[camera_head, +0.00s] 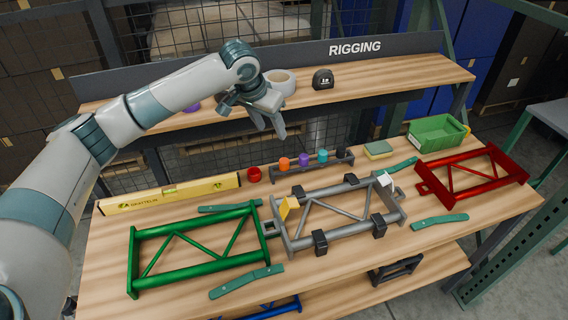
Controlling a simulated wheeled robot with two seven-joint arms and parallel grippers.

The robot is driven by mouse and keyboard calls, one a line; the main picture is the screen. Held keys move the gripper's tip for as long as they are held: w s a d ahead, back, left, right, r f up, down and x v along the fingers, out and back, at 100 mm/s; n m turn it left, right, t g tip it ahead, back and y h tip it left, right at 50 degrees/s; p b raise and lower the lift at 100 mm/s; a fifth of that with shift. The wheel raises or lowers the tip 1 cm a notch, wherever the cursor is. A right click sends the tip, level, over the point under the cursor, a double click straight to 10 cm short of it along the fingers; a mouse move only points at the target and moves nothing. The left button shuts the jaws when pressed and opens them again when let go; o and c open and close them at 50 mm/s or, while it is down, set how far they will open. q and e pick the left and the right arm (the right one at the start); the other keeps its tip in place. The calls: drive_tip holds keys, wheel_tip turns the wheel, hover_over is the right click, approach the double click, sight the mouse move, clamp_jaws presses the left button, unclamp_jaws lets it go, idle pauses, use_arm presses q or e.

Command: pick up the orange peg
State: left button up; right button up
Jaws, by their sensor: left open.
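The orange peg (284,164) stands upright at the left end of a dark rack (312,168) near the back of the workbench. A purple peg (304,160), a teal peg (322,156) and a black peg (341,152) stand in the same rack to its right. My left gripper (270,131) is open and empty, above and slightly left of the orange peg, with its fingers pointing down. It is apart from the peg. My right gripper does not show.
Green (196,247), grey (345,231) and red (474,175) frames lie in front. A sponge (378,149) and green bin (437,132) are to the right. A raised shelf (393,78) runs behind.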

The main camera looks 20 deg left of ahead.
use_arm(q)
drive_tip(key=p, duration=0.4)
hover_over(284, 160)
drive_tip(key=s, duration=0.2)
wheel_tip(284, 160, down, 11)
drive_tip(key=shift+a+f, duration=0.2)
drive_tip(key=shift+a, duration=0.15)
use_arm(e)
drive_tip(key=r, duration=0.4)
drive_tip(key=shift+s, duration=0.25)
use_arm(q)
drive_tip(key=shift+w, duration=0.1)
drive_tip(key=shift+f+p, duration=0.5)
drive_tip(key=x, duration=0.1)
drive_tip(key=p+x, duration=0.1)
drive_tip(key=x, duration=0.1)
drive_tip(key=shift+s+f, duration=0.1)
drive_tip(key=shift+s, duration=0.1)
drive_tip(key=shift+w+f, duration=0.2)
drive_tip(key=shift+f, duration=0.35)
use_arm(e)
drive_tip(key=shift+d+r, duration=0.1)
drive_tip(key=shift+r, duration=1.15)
